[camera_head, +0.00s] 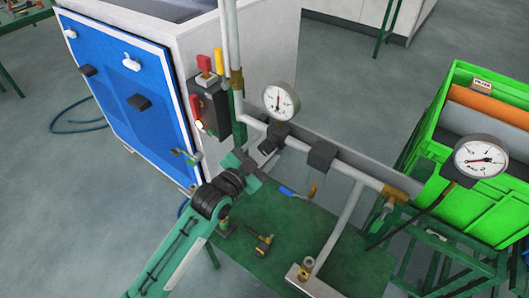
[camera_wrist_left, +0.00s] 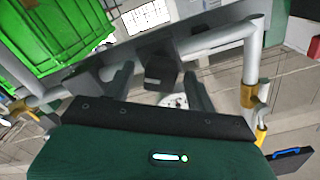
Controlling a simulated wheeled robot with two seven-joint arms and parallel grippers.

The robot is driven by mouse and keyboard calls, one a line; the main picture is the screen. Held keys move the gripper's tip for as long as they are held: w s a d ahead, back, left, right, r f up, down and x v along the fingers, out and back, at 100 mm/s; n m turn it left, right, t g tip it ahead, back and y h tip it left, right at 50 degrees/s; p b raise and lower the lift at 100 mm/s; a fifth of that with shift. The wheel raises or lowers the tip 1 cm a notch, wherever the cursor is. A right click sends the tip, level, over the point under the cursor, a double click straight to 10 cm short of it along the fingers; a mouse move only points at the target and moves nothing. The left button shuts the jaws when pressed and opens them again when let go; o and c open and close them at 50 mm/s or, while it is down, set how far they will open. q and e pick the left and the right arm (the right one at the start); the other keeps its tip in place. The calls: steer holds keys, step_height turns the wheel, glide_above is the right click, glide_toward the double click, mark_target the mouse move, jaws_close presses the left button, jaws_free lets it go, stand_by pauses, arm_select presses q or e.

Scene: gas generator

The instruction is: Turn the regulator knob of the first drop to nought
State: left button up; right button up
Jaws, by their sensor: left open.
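A grey pipe (camera_head: 345,172) carries a round white gauge (camera_head: 280,101) with a black regulator (camera_head: 272,140) below it; I take this as the first drop. My left gripper (camera_head: 268,158) is open, close beside that regulator on its near side. In the left wrist view, the two grey fingers of the gripper (camera_wrist_left: 160,82) stand apart. A black block (camera_wrist_left: 160,71) shows between and beyond them, with part of a white dial (camera_wrist_left: 174,101) below it. I cannot tell whether the fingers touch anything. The knob's setting is not readable. My right gripper is not in view.
A second black block (camera_head: 322,155) sits on the pipe, and a larger gauge (camera_head: 481,157) is at right. A green crate (camera_head: 460,190) stands right. A blue-doored cabinet (camera_head: 125,75) and control box (camera_head: 209,110) stand left. Loose fittings lie on the green table (camera_head: 265,207).

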arm_select(q)
steer(key=shift+w+d, duration=0.3)
steer(key=shift+w, duration=0.1)
steer(key=c, duration=1)
